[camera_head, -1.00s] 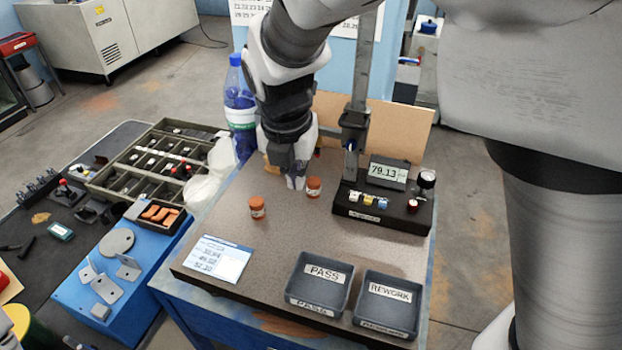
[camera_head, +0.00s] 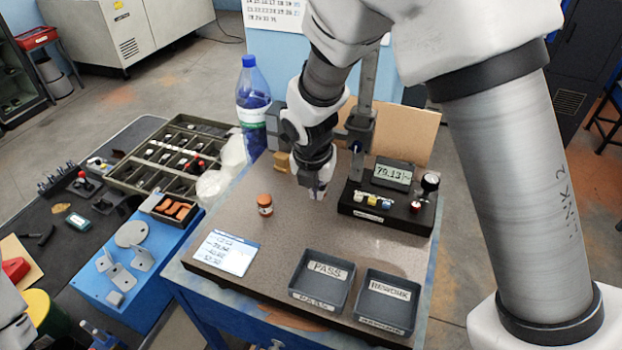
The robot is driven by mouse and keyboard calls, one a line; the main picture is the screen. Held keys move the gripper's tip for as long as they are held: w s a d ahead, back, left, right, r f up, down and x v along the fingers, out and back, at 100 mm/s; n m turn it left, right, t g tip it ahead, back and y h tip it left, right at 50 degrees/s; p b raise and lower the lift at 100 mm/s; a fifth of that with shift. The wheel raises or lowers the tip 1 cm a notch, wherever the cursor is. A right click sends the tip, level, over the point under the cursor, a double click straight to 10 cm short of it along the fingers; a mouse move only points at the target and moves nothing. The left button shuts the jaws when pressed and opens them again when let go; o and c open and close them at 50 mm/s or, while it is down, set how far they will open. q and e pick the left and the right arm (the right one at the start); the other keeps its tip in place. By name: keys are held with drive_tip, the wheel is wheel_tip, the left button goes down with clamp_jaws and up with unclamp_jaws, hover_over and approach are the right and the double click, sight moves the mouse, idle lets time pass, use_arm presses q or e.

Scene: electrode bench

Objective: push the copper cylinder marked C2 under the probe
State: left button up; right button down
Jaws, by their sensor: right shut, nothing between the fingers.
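One copper cylinder (camera_head: 265,204) with a pale label stands upright on the brown bench top (camera_head: 240,215); its mark is too small to read. No second cylinder shows now; the spot where one stood is covered by my right gripper. My right gripper (camera_head: 318,192) is shut and points down close to the bench top, right of the visible cylinder and apart from it. The probe stand (camera_head: 358,135) rises behind and right of the gripper. The probe's tip is hidden by my arm. My left gripper is out of view.
A meter (camera_head: 393,174) reading about 79.13 sits on the black base (camera_head: 385,210) right of the gripper. The PASS tray (camera_head: 318,303) and REWORK tray (camera_head: 388,325) stand in front. A blue bottle (camera_head: 252,105) stands behind left. The bench top between gripper and trays is clear.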

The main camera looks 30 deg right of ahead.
drive_tip(key=shift+w+a, duration=0.15)
drive_tip(key=shift+a, duration=0.05)
drive_tip(key=shift+w+d+p, duration=0.45)
drive_tip(key=shift+w+d, duration=0.7)
drive_tip(key=shift+d, duration=0.2)
drive_tip(key=shift+a, duration=0.1)
